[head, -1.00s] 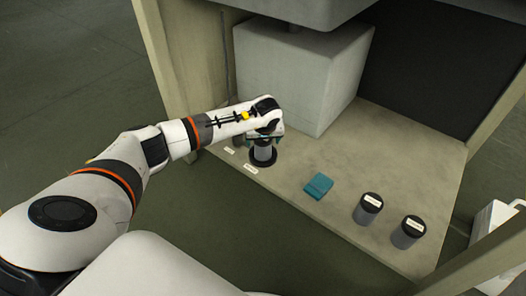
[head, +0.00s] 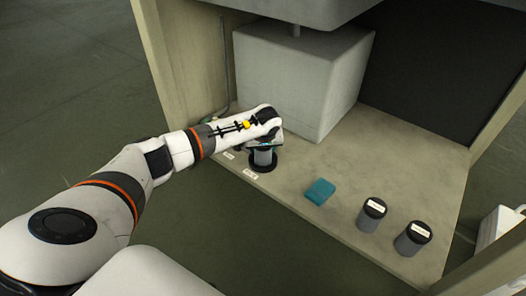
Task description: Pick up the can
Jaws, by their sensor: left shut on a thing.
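A grey can (head: 263,157) is upright at the left part of the shelf, over a black round base (head: 261,168). My left gripper (head: 264,145) comes down on it from above and is shut on its upper part. My gripper and wrist hide the top of the can. I cannot tell whether the can touches the base or is slightly raised. My right gripper is not in view.
A teal block (head: 320,191) lies mid-shelf. Small white labels (head: 250,173) mark the shelf (head: 420,165) near its front edge. A large grey box (head: 300,85) stands behind the gripper. Wooden posts (head: 163,70) bound the shelf. Free room lies right of the box.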

